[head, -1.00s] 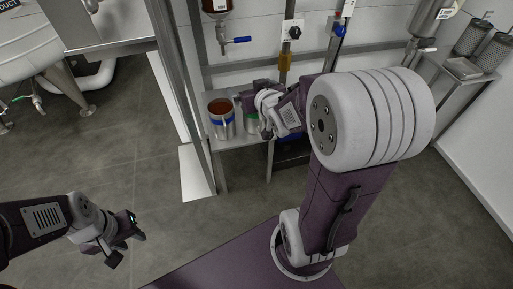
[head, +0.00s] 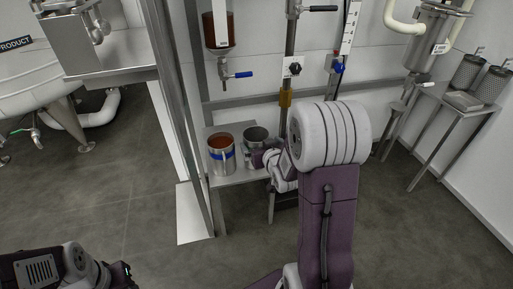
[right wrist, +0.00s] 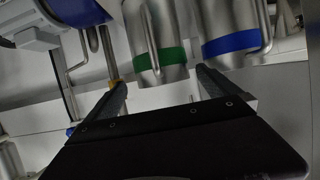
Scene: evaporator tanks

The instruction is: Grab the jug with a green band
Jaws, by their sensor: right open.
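The jug with a green band (right wrist: 158,62) is a steel jug with a handle. In the right wrist view it shows upside down, between and beyond the two fingertips. In the head view its dark open top (head: 256,134) stands on a small steel table, with its band hidden behind my right gripper (head: 258,158). My right gripper is open, close in front of the jug; the fingers (right wrist: 163,80) hold nothing, and I cannot tell if they touch it. My left gripper (head: 122,274) is low at the left, partly cut off, and its jaws are unclear.
A jug with a blue band (head: 221,155), filled with brown liquid, stands just left on the same table (head: 240,178). A steel post (head: 289,70) with valves rises behind. A frame upright (head: 170,100) stands at left. A side table (head: 455,103) holds two mesh cylinders at right.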

